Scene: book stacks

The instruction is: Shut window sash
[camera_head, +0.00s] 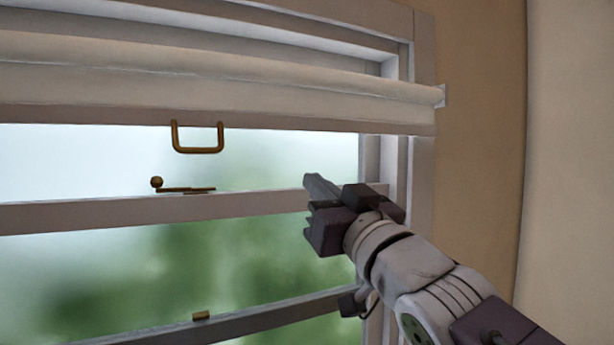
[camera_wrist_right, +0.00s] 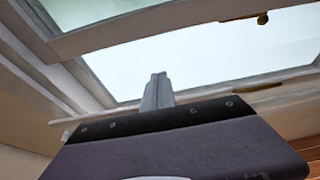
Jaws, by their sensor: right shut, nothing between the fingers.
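The window fills the head view, with a white horizontal sash rail (camera_head: 90,212) across its middle. A brass latch with a round knob (camera_head: 157,183) sits on that rail. A brass U-shaped handle (camera_head: 198,152) hangs below a thick white horizontal member (camera_head: 300,105) above. A lower rail (camera_head: 255,322) carries a small brass piece (camera_head: 201,315). My right gripper (camera_head: 312,187) is shut and empty, in front of the right end of the middle rail. Its fingers also show in the right wrist view (camera_wrist_right: 158,88). I cannot tell whether they touch the window. My left gripper is out of view.
The white window frame (camera_head: 422,180) stands to the right, beside a tan wall (camera_head: 480,150) and a pale surface at the far right. Blurred green and pale sky show through the panes. The space in front of the handle and latch is clear.

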